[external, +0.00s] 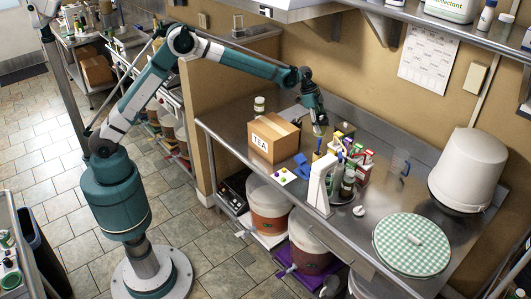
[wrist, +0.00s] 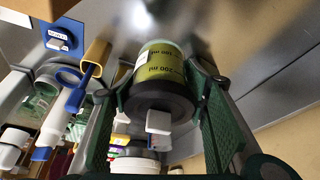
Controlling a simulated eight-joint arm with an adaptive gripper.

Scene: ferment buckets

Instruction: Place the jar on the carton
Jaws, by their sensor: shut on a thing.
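The carton (external: 283,142) is a closed brown box marked TEA, standing on the steel counter. My gripper (external: 320,126) is above the counter, to the right of the carton and apart from it. In the wrist view my gripper (wrist: 165,105) has its green fingers shut on a jar (wrist: 160,68) with a yellow-green label and a dark end facing the camera. The held jar is small and partly hidden by the fingers in the external view (external: 320,130). A brown surface at the top of the wrist view may be the carton.
A second, white-lidded jar (external: 259,106) stands behind the carton. A white stand (external: 319,185), bottles and small boxes (external: 364,165) crowd the counter right of the carton. A blue item (external: 302,165) and a card lie in front. A large white bucket (external: 468,168) stands far right.

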